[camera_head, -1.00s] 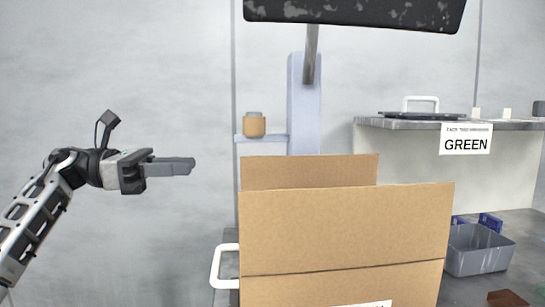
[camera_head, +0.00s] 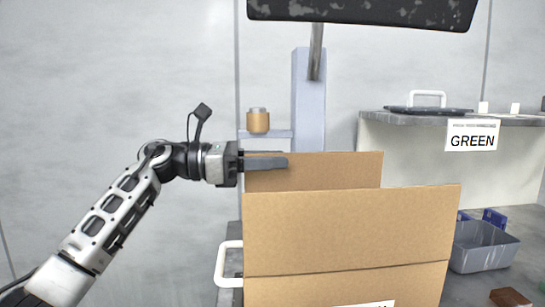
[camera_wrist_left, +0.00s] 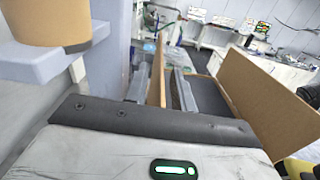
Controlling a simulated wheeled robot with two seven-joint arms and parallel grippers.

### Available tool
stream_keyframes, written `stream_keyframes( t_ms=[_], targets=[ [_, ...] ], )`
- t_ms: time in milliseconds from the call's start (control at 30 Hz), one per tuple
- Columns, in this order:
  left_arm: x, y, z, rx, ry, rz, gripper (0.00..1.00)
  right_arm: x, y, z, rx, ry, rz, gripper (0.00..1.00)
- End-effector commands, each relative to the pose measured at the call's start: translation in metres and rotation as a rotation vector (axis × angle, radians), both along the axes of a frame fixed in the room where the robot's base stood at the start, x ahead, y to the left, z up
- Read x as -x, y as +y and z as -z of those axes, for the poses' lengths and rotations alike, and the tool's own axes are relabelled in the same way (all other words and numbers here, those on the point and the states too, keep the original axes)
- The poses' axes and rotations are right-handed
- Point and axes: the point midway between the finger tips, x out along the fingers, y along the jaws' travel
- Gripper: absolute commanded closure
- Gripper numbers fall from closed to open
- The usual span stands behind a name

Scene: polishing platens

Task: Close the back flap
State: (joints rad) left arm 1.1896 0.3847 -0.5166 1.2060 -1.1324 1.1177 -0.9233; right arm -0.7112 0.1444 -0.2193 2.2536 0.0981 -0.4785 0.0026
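A brown cardboard box (camera_head: 345,288) stands in the middle of the head view. Its back flap (camera_head: 335,170) stands upright behind the taller front flap (camera_head: 350,228). My left gripper (camera_head: 266,160) is at the left end of the back flap, with one finger in front of it and the other edge showing just behind. In the left wrist view the back flap (camera_wrist_left: 157,75) stands edge-on between the two spaced fingers, and the front flap (camera_wrist_left: 268,100) leans outward at the right. My left gripper is open around the back flap. My right gripper is not in view.
An orange-brown jar (camera_head: 258,122) stands on a small shelf left of a pale post (camera_head: 309,100). A dark screen (camera_head: 362,10) hangs above. A grey bin (camera_head: 484,247) is right of the box. A GREEN-labelled counter (camera_head: 471,135) is behind at right.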

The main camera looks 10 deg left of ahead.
Motion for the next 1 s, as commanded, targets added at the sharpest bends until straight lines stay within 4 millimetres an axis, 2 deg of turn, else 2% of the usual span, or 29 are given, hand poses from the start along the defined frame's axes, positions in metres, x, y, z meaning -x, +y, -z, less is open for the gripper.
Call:
stream_keyframes(
  t_ms=[367,400,467,1000],
  targets=[
    [-0.0011,-0.0056,-0.0002,0.0,0.0,0.0,0.75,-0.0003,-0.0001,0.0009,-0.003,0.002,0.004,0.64],
    [-0.0011,-0.0055,-0.0002,0.0,0.0,0.0,0.86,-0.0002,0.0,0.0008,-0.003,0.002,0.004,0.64],
    [-0.0011,-0.0055,-0.0002,0.0,0.0,0.0,1.0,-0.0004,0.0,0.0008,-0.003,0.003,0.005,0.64],
    [-0.0011,-0.005,-0.0002,0.0,0.0,-0.001,1.0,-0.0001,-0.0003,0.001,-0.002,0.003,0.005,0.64]
  ],
)
